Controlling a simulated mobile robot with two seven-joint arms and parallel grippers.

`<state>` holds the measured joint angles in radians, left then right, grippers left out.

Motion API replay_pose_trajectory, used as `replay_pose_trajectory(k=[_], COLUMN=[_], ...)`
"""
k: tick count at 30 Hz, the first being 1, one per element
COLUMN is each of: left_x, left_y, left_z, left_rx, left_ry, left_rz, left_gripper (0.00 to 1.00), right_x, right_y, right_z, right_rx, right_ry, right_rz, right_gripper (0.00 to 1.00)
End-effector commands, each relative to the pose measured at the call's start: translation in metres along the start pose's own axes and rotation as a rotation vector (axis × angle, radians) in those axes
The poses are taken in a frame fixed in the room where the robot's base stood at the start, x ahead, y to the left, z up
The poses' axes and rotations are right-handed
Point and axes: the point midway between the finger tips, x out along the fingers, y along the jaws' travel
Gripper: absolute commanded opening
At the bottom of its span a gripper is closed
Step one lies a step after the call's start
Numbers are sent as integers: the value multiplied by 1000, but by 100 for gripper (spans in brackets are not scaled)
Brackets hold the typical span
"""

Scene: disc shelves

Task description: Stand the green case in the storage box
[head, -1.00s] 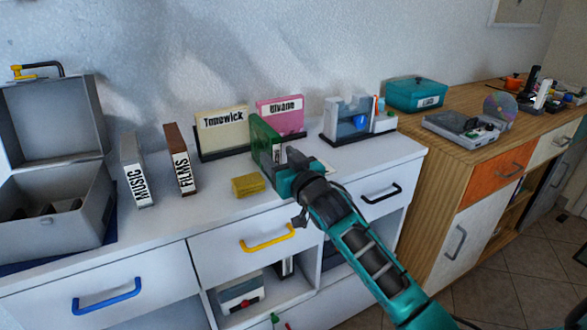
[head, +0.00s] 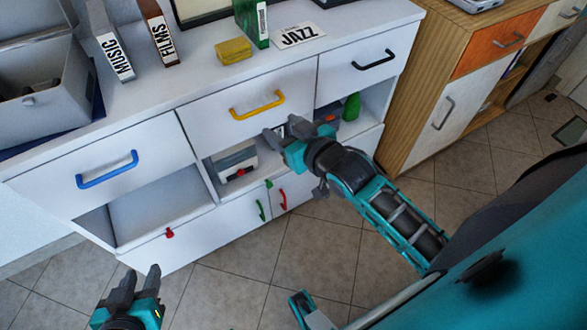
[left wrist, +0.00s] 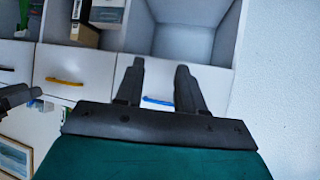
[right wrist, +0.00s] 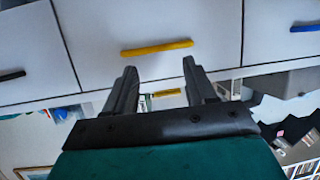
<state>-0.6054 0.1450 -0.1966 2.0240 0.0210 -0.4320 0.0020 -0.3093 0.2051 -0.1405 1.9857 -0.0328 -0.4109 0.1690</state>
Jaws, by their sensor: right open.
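The green case (head: 252,18) stands upright on the white cabinet top at the top edge of the head view, its upper part cut off. The grey storage box (head: 62,98) is at the left end of the cabinet top; its inside shows only partly. My right gripper (head: 279,132) is open and empty, in front of the cabinet below the yellow-handled drawer, apart from the green case. It also shows in the right wrist view (right wrist: 160,72). My left gripper (head: 142,276) is open and empty, low over the floor; it also shows in the left wrist view (left wrist: 160,66).
MUSIC (head: 113,45) and FILMS (head: 159,35) cases stand between the storage box and a yellow block (head: 233,50). A white JAZZ-marked piece (head: 298,37) lies right of the green case. Drawer handles stick out from the cabinet front. The floor (head: 230,285) before it is clear.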

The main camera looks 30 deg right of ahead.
Motion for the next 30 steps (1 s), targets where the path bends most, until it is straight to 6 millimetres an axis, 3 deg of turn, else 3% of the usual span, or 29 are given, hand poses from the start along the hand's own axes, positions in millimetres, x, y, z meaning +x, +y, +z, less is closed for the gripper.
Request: replay_pose_trajectory(k=[1, 3, 6, 9, 20, 30], left_x=[0, 0, 0, -1, -2, -30], left_y=[0, 1, 1, 2, 1, -13], left_z=[0, -1, -2, -3, -6, -38], left_rx=[0, 0, 0, 0, 4, 22], left_ry=[0, 0, 2, 5, 7, 12], left_rz=[1, 2, 3, 4, 4, -31], left_gripper=[38, 38, 38, 38, 38, 38], right_x=[-18, -38, -62, -76, -80, -102], right_y=[-16, -33, -52, -61, -63, -49], right_z=[32, 64, 95, 110, 112, 80], right_rx=[1, -3, -8, -10, -12, -27], right_ry=[-70, -142, -217, -255, -266, -273], right_rz=[-26, -54, -87, -105, -109, -77], right_gripper=[55, 55, 55, 55, 55, 55])
